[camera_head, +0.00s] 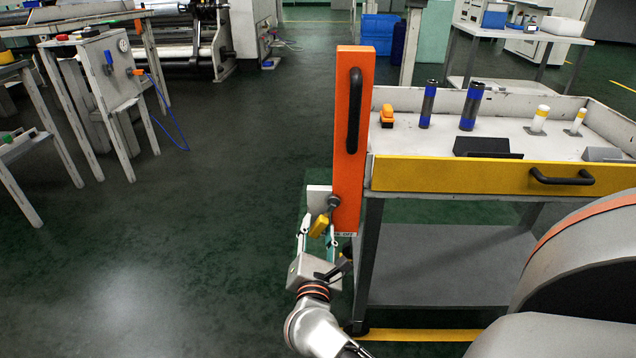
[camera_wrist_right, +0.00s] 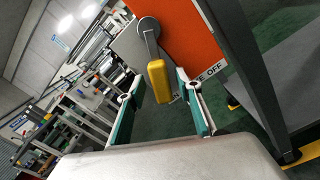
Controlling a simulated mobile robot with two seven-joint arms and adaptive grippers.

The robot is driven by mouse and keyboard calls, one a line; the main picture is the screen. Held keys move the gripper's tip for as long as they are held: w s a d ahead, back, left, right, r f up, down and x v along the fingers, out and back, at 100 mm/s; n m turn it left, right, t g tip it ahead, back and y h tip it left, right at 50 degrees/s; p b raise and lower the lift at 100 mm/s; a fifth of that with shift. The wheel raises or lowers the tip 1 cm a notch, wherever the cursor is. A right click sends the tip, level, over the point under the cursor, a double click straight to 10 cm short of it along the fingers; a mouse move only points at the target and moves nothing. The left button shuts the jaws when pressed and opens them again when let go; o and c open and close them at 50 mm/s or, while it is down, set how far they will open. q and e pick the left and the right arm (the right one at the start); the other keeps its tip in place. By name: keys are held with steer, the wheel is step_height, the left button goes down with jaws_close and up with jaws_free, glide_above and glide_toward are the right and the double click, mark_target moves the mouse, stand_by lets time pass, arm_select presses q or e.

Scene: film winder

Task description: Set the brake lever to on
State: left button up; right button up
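The brake lever has a yellow grip (camera_head: 319,226) on a grey arm, with a round grey pivot (camera_head: 333,203) low on the orange panel (camera_head: 353,130). In the right wrist view the yellow grip (camera_wrist_right: 159,82) hangs down from the pivot, slightly slanted. A label on a pale plate (camera_wrist_right: 211,72) ends in "OFF", to the right of the grip; its start is hidden. My right gripper (camera_head: 317,238) is open below the lever. In the wrist view its two teal-padded fingers (camera_wrist_right: 160,108) stand either side of the grip's lower end, with gaps visible. My left gripper is out of view.
The orange panel, with a black handle (camera_head: 353,110), stands at the left end of a yellow-fronted cart (camera_head: 470,175). Blue-black cylinders (camera_head: 428,104) stand on it. Open floor (camera_head: 200,250) lies to the left. A grey cart leg (camera_wrist_right: 250,80) is close on the right.

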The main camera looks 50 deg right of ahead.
steer(key=v, duration=1.1)
steer(key=shift+a, duration=0.25)
steer(key=shift+s, duration=0.1)
